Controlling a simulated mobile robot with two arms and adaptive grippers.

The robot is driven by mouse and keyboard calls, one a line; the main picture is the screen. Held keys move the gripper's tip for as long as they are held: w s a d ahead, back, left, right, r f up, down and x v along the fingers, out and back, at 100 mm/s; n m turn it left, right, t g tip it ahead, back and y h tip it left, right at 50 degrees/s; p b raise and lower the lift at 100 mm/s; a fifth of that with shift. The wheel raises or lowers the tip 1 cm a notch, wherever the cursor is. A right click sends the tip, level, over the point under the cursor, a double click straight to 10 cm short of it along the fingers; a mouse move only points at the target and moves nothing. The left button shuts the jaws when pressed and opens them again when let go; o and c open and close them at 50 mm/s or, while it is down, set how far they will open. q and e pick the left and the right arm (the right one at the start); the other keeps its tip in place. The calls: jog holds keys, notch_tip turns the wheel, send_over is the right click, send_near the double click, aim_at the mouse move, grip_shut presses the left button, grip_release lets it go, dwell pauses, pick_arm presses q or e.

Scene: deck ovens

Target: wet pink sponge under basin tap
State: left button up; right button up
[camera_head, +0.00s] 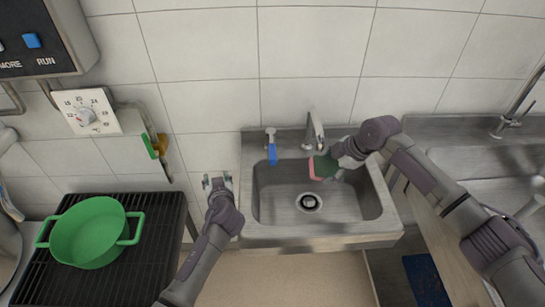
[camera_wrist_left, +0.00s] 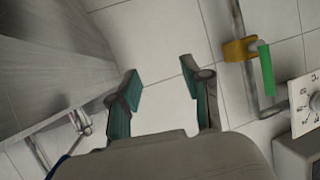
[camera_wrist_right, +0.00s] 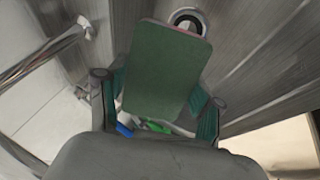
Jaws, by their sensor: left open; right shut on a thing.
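My right gripper (camera_head: 340,165) is shut on the pink sponge (camera_head: 318,168), which has a green face, and holds it over the back of the basin (camera_head: 284,200). In the right wrist view the sponge's green face (camera_wrist_right: 166,70) sits between the fingers, with the drain (camera_wrist_right: 187,20) beyond it. The basin tap (camera_head: 316,132) stands just behind and above the sponge; I cannot tell if the sponge is right under its spout. No water stream shows. The blue tap lever (camera_head: 272,154) is at the basin's back left. My left gripper (camera_head: 217,182) is open and empty, left of the basin.
A green pot (camera_head: 90,232) stands on a black rack (camera_head: 152,258) at the left. A pipe with a yellow valve with a green handle (camera_head: 150,146) and a dial (camera_head: 87,112) are on the wall. A second steel sink (camera_head: 490,158) is at the right.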

pick_arm(q)
jog(key=d+r+n+t, duration=0.2)
jog(key=d+r, duration=0.1)
jog(key=r, duration=0.7)
jog(key=n+h, duration=0.1)
jog(key=h, duration=0.4)
send_near(271, 163)
jog(key=w, duration=0.1)
jog(key=shift+g, duration=0.3)
jog(key=x, duration=1.2)
jog(key=shift+w+d+r, duration=0.1)
jog(key=shift+d+r, duration=0.05)
grip_shut()
